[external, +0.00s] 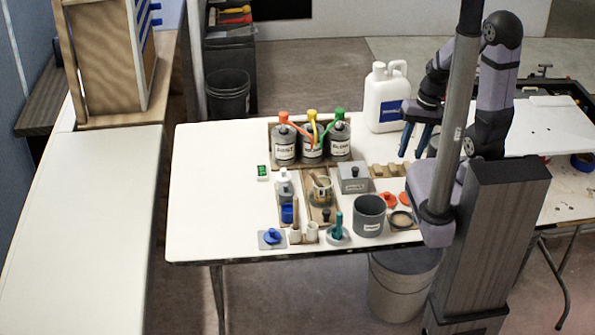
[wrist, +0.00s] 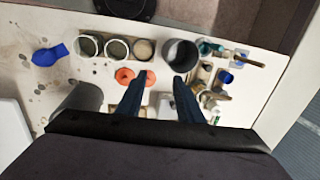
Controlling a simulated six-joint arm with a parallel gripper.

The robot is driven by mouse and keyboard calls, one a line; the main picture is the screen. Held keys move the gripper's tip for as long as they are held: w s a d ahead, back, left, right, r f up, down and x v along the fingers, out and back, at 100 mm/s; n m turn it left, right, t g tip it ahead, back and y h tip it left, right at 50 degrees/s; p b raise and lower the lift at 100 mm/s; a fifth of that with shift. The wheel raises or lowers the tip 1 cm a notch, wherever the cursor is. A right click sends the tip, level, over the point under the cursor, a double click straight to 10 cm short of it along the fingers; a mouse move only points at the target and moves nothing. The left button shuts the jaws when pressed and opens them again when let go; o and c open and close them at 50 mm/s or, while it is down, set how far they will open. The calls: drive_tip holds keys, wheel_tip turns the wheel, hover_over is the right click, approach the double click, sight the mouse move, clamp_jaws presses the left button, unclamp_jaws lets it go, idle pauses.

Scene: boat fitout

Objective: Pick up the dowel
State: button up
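In the wrist view a tan wooden rod (wrist: 248,60) shows at the upper right and seems to be the same area; I cannot tell for sure which piece is the dowel. My gripper (external: 411,154) is above the right back part of the table, away from these rods. Its two blue fingers (wrist: 160,80) are apart with nothing between them.
A dark grey cup (external: 369,215) stands between my gripper and the rods. The table's left part (external: 210,190) is clear.

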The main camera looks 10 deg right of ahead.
drive_tip(key=w+d+r+n+h+p, duration=0.1)
drive_tip(key=w+d+r+h+p, duration=0.15)
drive_tip(key=d+r+p, duration=0.55)
drive_tip(key=w+a+f+n+b, duration=0.4)
drive_tip(key=w+f+n+b, duration=0.15)
drive_tip(key=b, duration=0.25)
drive_tip(key=n+b, duration=1.6)
drive_tip(key=n, duration=0.3)
hover_over(319, 184)
drive_tip(key=a, duration=0.2)
drive_tip(key=shift+h, duration=0.25)
drive_tip(key=f, duration=1.3)
drive_tip(key=shift+s+f, duration=0.15)
drive_tip(key=shift+s, duration=0.1)
drive_tip(key=shift+s+a+n, duration=0.1)
drive_tip(key=shift+a+n, duration=0.1)
drive_tip(key=shift+n, duration=0.05)
drive_tip(key=shift+d+f+p, duration=0.2)
drive_tip(key=shift+f+p, duration=0.35)
drive_tip(key=shift+f, duration=1.3)
drive_tip(key=shift+d+f+p, duration=0.15)
drive_tip(key=shift+f+p, duration=0.35)
drive_tip(key=shift+f, duration=1.3)
drive_tip(key=shift+c, duration=0.2)
